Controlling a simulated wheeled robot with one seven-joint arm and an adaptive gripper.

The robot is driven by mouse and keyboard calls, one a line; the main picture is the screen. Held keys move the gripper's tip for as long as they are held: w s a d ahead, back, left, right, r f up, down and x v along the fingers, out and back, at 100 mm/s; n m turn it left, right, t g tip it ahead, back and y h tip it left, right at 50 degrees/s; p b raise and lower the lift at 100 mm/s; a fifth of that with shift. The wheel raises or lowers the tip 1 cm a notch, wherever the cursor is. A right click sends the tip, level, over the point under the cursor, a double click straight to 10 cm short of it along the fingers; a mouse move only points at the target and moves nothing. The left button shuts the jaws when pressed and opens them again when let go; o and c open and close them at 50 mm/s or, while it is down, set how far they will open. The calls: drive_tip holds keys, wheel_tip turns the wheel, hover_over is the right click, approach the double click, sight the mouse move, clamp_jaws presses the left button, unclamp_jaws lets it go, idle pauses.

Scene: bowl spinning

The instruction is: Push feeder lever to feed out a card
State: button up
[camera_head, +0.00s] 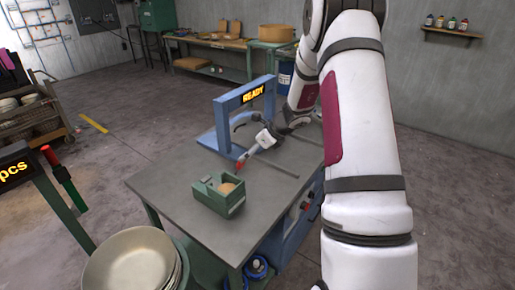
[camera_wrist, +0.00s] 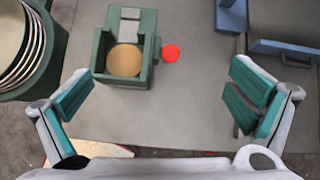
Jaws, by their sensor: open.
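A small green open box (camera_head: 217,194) stands on the grey table, with a round tan disc (camera_head: 227,188) inside. The wrist view shows this box (camera_wrist: 101,60) and disc (camera_wrist: 124,60) from above. A round red knob (camera_wrist: 170,53) shows just right of the box in that view; it looks like the feeder lever's end. In the head view the red knob (camera_head: 239,163) is behind the box. My gripper (camera_head: 262,133) is above the table. In the wrist view my gripper (camera_wrist: 160,100) is open and empty, fingers wide apart, apart from the knob. The lever's shaft is unclear.
A blue frame with a READY sign (camera_head: 253,93) stands behind the box on the table (camera_head: 165,188). Stacked bowls (camera_head: 130,262) stand at the front left. A red-handled stick (camera_head: 50,156) is beside the pcs display (camera_head: 16,168). The table's left part is clear.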

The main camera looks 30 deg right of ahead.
drive_tip(key=shift+m, duration=0.6)
drive_tip(key=b+x, duration=0.2)
drive_tip(key=x, duration=0.2)
drive_tip(key=d+b+x, duration=0.1)
drive_tip(key=x, duration=0.3)
drive_tip(key=d+f+b+x, duration=0.1)
drive_tip(key=b+x, duration=0.1)
drive_tip(key=x, duration=0.2)
drive_tip(key=shift+s+f+b, duration=0.1)
drive_tip(key=shift+f+b, duration=0.2)
drive_tip(key=shift+b, duration=0.05)
drive_tip(key=c, duration=2.3)
drive_tip(key=shift+w+a+r+b, duration=0.25)
drive_tip(key=shift+w, duration=0.35)
drive_tip(key=shift+w+a+r+b, duration=0.2)
drive_tip(key=shift+w+a+b, duration=0.05)
drive_tip(key=shift+w, duration=0.4)
